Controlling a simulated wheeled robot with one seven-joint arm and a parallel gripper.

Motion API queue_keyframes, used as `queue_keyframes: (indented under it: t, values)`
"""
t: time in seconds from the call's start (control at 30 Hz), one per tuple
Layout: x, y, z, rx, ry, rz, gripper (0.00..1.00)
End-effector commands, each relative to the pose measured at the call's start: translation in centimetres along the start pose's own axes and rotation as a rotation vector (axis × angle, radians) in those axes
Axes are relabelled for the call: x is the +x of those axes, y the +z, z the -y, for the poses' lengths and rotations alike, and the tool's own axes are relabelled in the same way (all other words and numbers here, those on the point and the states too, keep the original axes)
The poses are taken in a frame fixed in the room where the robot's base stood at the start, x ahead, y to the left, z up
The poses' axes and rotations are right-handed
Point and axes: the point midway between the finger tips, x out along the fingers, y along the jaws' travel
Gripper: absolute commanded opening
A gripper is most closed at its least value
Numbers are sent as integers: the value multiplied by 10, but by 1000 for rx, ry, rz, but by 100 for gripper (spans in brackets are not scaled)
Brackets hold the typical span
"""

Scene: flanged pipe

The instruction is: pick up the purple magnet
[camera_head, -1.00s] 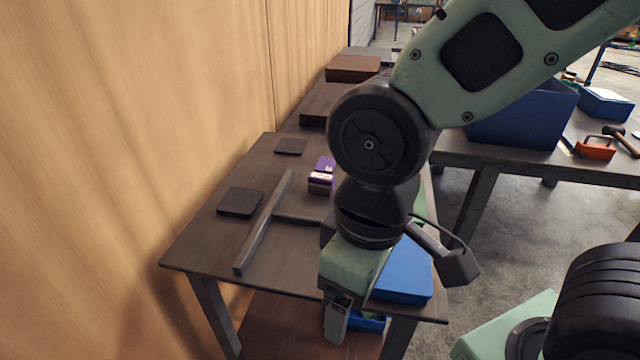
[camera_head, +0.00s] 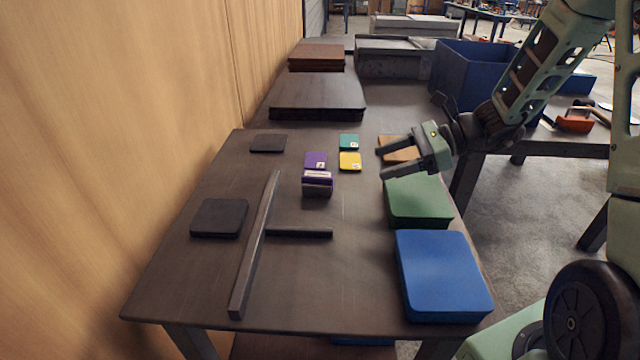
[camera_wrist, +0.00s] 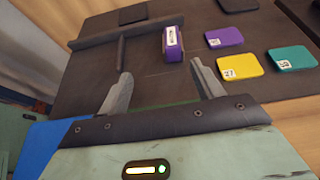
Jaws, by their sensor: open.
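A purple block with a white label and dark lower part (camera_head: 317,184) stands on the dark table (camera_head: 350,285); it also shows in the wrist view (camera_wrist: 172,43). A flat purple tile with a small white label (camera_head: 315,160) lies just behind it and also shows in the wrist view (camera_wrist: 223,38). I cannot tell for sure which of the two is the purple magnet. My gripper (camera_head: 382,163) is open and empty, to the right of both and raised over the table's right side. In the wrist view, the block is beyond my fingertips (camera_wrist: 163,83), between their lines.
A yellow tile (camera_head: 350,161) and a teal tile (camera_head: 349,141) lie between the purple things and my gripper. Green (camera_head: 418,200) and blue (camera_head: 442,273) blocks line the right edge. A dark T-shaped bar (camera_head: 258,240) lies left. A wooden wall (camera_head: 130,120) bounds the left.

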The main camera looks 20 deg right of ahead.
Motion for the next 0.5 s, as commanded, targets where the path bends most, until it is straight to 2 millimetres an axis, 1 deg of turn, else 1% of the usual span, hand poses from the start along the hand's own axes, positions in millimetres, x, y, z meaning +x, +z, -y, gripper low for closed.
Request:
queue_keyframes:
  t: [0.03, 0.07, 0.17, 0.27, 0.5]
  values:
    - [-6, -7, 8, 33, -33, 17, 66]
    - [-8, -8, 11, 45, -47, 24, 66]
    - [-4, -9, 15, 61, -62, 33, 66]
    - [13, -9, 15, 60, -59, 32, 66]
    - [64, -7, 18, 57, -56, 31, 66]
